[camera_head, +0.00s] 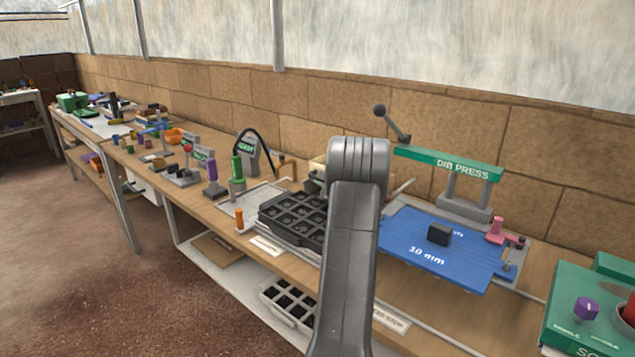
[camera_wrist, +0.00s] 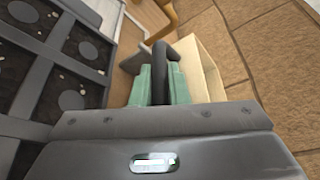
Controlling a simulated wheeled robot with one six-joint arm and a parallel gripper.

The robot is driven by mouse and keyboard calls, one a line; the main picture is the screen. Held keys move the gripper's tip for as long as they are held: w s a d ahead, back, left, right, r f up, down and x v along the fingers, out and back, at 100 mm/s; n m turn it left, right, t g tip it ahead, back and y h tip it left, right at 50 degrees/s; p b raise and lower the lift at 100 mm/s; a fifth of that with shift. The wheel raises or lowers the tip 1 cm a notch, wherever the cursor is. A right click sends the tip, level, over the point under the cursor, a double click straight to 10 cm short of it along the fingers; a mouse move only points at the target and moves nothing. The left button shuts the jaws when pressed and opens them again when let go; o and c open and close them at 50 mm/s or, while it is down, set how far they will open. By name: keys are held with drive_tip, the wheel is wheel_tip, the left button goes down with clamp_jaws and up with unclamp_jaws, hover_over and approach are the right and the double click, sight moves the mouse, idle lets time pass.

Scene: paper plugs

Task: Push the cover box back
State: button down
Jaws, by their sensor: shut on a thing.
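In the wrist view, my gripper (camera_wrist: 160,75) has its two green fingers closed around a narrow dark bar (camera_wrist: 159,52). A pale beige box (camera_wrist: 207,75), which looks like the cover box, stands just right of the fingers. I cannot tell whether the bar belongs to it or whether the fingers touch the box. In the head view, a small part of a beige box (camera_head: 318,164) shows left of my arm. My arm hides the gripper and most of that area there.
A black tray with round pockets (camera_head: 292,215) lies left of my arm; it also fills the left of the wrist view (camera_wrist: 75,75). A blue plate (camera_head: 420,253) with a dark block (camera_head: 439,234) sits right, before the green DIB PRESS (camera_head: 450,163). A brick wall runs behind.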

drive_tip(key=shift+d+r, duration=0.15)
drive_tip(key=c, duration=1.8)
unclamp_jaws()
drive_tip(key=shift+w, duration=0.1)
drive_tip(key=o, duration=0.4)
drive_tip(key=shift+w+d, duration=0.1)
